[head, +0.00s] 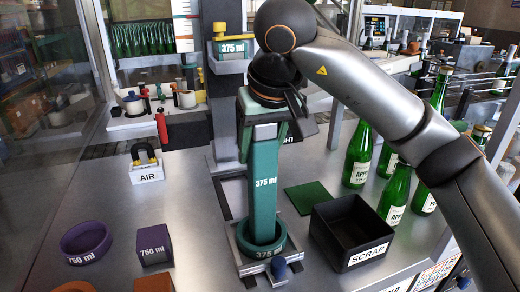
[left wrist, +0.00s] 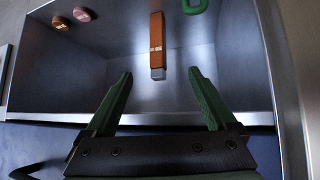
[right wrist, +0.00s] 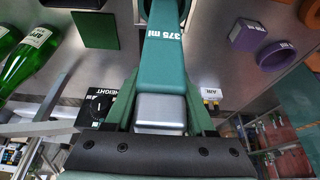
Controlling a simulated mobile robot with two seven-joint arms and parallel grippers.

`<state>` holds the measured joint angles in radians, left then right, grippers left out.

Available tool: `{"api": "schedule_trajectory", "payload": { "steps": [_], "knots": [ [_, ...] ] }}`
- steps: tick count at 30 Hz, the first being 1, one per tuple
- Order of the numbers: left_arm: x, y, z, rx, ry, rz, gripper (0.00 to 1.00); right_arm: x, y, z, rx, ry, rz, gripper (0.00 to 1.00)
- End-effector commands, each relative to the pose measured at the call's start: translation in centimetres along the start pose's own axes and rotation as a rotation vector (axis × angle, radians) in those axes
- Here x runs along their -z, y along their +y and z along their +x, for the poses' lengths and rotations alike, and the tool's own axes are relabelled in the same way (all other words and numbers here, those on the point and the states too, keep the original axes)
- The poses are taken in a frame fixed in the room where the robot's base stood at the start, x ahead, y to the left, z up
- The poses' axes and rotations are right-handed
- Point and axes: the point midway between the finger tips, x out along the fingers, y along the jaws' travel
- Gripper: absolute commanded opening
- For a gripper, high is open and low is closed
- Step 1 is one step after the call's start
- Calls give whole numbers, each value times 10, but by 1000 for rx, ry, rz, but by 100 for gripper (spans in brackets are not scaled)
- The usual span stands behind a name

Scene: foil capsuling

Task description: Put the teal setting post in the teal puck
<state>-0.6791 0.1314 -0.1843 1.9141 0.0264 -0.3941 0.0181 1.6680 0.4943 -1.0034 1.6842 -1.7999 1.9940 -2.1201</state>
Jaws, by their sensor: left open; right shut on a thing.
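The teal setting post (head: 263,185), marked 375 ml, stands upright in the middle of the bench. My right gripper (head: 264,122) is shut on its top end. The post also shows in the right wrist view (right wrist: 163,60), with its grey end block between the fingers (right wrist: 162,110). The teal puck (head: 278,245), a ring marked 375 ml, sits on a metal slide below. The post's lower end shows inside the ring's outline; I cannot tell whether it is fully seated. My left gripper (left wrist: 160,73) is open and empty, facing a metal bay.
A black scrap bin (head: 335,235) and green pad (head: 307,197) lie right of the puck. Green bottles (head: 360,155) stand behind. A purple ring (head: 86,241) and purple block (head: 154,245) are at left. An orange post (left wrist: 157,45) lies in the bay.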

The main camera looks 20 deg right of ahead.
Motion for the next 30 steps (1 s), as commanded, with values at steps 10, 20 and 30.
{"api": "schedule_trajectory", "payload": {
  "steps": [10,20,30],
  "knots": [
    [-1,0,1,0,0,0,90,-1,0,2,2,3,1,0],
    [-1,0,1,0,0,0,90,-2,0,4,1,1,1,84],
    [2,0,-1,0,0,0,90,1,0,-2,2,2,0,85]
  ]
}}
